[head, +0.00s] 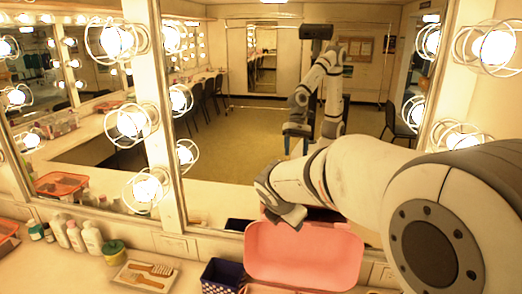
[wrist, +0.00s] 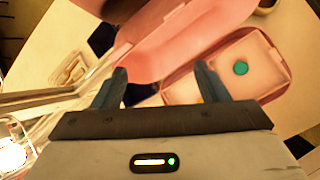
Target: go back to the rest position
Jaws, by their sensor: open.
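My gripper (wrist: 160,82) is open in the wrist view, its two dark blue-grey fingers spread apart with nothing gripped between them. Pink surfaces lie beyond the fingers. In the head view my arm reaches in from the right, and its wrist end is above and in front of a pink case (head: 303,258) on the counter. The fingertips themselves are hidden in the head view, apart from blue fingers in the mirror reflection. The pink case (wrist: 180,32) also shows in the wrist view.
A large mirror (head: 250,120) with bulbs stands behind the counter. A dark blue basket (head: 222,275), a tray (head: 128,283) with brushes, a green-lidded jar (head: 114,250) and several white bottles (head: 91,238) stand left of the pink case. A round teal item (wrist: 241,68) shows in the wrist view.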

